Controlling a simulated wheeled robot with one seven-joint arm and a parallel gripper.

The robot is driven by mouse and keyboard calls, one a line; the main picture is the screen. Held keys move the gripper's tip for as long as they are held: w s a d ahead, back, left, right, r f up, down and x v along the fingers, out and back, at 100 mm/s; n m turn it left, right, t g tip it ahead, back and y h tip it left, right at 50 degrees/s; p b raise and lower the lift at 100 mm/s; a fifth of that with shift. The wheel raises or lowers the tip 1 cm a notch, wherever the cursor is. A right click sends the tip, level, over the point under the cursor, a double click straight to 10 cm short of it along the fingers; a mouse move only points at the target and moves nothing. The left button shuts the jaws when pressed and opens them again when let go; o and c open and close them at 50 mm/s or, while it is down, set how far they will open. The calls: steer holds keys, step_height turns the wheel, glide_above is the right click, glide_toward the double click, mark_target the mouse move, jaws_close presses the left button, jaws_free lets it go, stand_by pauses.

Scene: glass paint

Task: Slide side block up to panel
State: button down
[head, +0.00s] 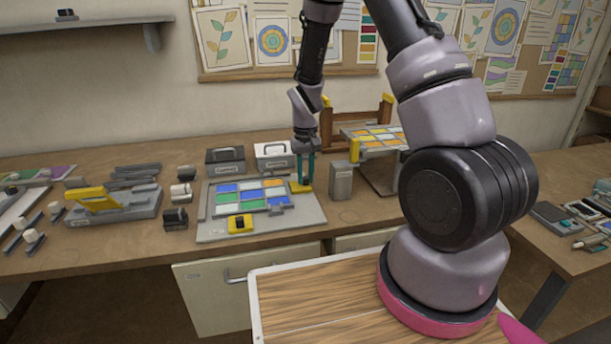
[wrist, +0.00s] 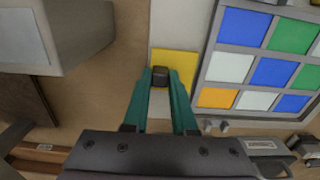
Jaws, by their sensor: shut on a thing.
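The side block (wrist: 176,60) is a yellow plate with a dark knob (wrist: 160,77) on top. My gripper (wrist: 160,84) has its teal fingers shut on that knob. In the head view the block (head: 299,188) lies at the right side of the panel, under my gripper (head: 305,180). The panel (head: 248,197) is a grey frame of blue, green, white and orange panes on a pale board (head: 208,237). In the wrist view the panel frame (wrist: 205,82) lies just right of the block; I cannot tell whether they touch.
Another yellow block (head: 240,224) with a black knob is at the panel's front edge. A grey box (head: 341,182) stands close right of my gripper. Two lidded boxes, black (head: 225,160) and white (head: 273,156), stand behind the panel. A raised stand (head: 383,173) is at right.

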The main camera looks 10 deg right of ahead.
mark_target(297, 186)
steer(key=shift+a, duration=1.4)
steer(key=c, duration=0.7)
jaws_free()
steer(key=shift+r, duration=0.1)
step_height(297, 186, up, 11)
steer(key=shift+f, duration=0.15)
